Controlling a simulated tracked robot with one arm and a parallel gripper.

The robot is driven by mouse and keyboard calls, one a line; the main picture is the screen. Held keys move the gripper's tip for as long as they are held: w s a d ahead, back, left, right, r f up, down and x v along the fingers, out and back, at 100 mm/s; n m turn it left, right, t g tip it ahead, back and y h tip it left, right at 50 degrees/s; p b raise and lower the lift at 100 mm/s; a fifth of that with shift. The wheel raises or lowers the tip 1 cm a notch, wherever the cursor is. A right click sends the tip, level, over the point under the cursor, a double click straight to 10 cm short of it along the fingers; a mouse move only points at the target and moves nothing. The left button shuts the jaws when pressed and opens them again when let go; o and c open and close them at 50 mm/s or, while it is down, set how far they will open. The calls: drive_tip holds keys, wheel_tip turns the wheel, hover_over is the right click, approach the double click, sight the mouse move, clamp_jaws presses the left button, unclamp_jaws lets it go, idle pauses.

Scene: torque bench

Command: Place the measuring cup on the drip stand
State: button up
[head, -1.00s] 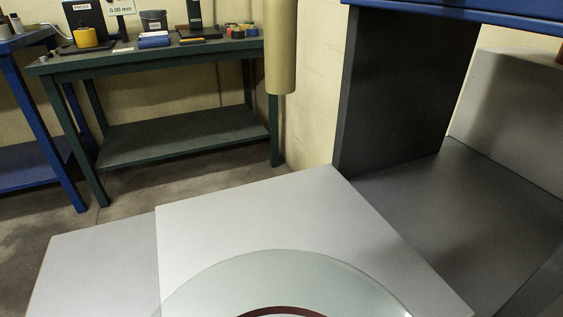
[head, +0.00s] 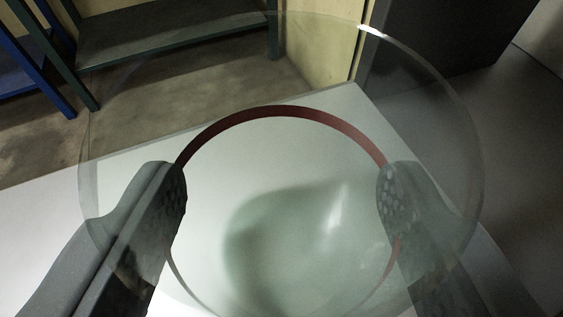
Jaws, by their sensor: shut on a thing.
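The measuring cup (head: 285,111) is clear glass with a dark red band and a wide round rim, and it fills the middle of the head view. My gripper (head: 283,185) has its two grey, textured fingers on opposite sides of the red band. It is shut on the cup and holds it above a pale surface. A smooth, rounded grey-green patch shows through the glass near the bottom; I cannot tell what it is. I cannot make out a drip stand in this view.
The pale flat surface (head: 45,215) lies below the cup. A dark upright panel (head: 430,40) stands at the upper right, with a dark grey surface beside it. A green bench shelf (head: 170,35) and a blue bench leg (head: 45,75) are at the upper left, over bare floor.

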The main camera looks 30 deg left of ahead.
drive_tip(key=o, duration=1)
drive_tip(key=shift+c, duration=0.2)
drive_tip(key=shift+r, duration=0.1)
drive_tip(key=shift+s+d+r, duration=0.1)
drive_tip(key=shift+s+d, duration=0.1)
drive_tip(key=shift+s, duration=0.05)
drive_tip(key=p+v, duration=0.2)
drive_tip(key=v, duration=0.9)
drive_tip(key=shift+s+p, duration=0.2)
drive_tip(key=shift+p, duration=0.15)
drive_tip(key=shift+d, duration=0.1)
